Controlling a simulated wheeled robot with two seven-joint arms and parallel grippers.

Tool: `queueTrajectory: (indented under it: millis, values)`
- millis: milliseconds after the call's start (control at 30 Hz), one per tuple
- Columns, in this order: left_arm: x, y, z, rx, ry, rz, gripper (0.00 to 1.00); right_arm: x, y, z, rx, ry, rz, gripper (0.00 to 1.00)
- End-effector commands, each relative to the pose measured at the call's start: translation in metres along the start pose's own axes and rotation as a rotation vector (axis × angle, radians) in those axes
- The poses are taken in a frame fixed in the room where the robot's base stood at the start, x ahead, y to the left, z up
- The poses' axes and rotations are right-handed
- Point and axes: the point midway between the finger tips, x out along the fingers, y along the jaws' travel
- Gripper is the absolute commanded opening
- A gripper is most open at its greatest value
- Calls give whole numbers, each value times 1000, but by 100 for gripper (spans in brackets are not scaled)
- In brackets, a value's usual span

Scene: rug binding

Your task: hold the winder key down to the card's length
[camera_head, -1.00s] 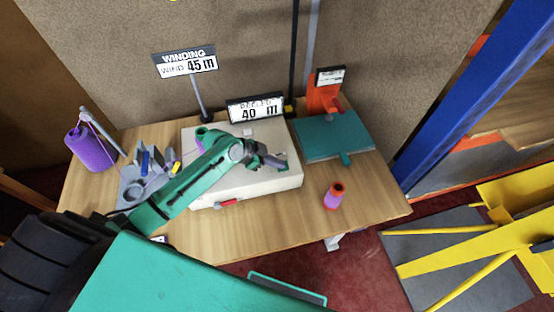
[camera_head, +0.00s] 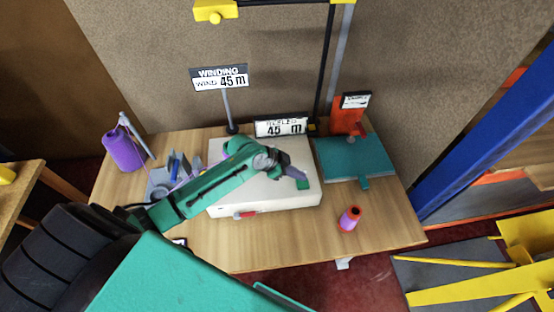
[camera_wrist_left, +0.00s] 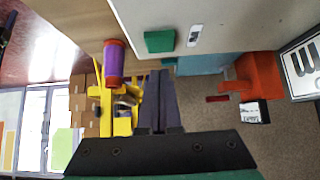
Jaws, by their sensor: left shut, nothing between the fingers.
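The white winder box (camera_head: 270,201) stands on the wooden table. A green key (camera_head: 303,184) is on it near its right front corner; it also shows in the left wrist view (camera_wrist_left: 160,41). The card on a post (camera_head: 219,78) reads "WINDING, WIND 45 m". The counter (camera_head: 281,127) behind the box reads 45 m. My left gripper (camera_head: 301,174) is shut and empty, close to the green key. In the left wrist view its fingertips (camera_wrist_left: 160,73) look apart from the key. My right gripper is not in view.
A red and purple spool (camera_head: 349,218) stands on the table right of the box. A teal plate (camera_head: 355,158) with an orange stand (camera_head: 347,117) is at the back right. The table's front strip is clear.

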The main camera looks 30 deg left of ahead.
Motion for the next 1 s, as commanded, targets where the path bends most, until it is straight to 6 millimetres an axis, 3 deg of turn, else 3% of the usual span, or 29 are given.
queueTrajectory:
  millis: [33, 200, 400, 1000]
  values:
    - [-11, -2, 8, 3, -7, -5, 0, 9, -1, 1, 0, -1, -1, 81]
    - [-53, -2, 7, 4, -4, -7, 0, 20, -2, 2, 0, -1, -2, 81]
    - [-87, -3, 4, 3, -1, -8, 0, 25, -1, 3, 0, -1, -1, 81]
    - [-94, -3, 1, 4, 3, -9, 0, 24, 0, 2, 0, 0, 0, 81]
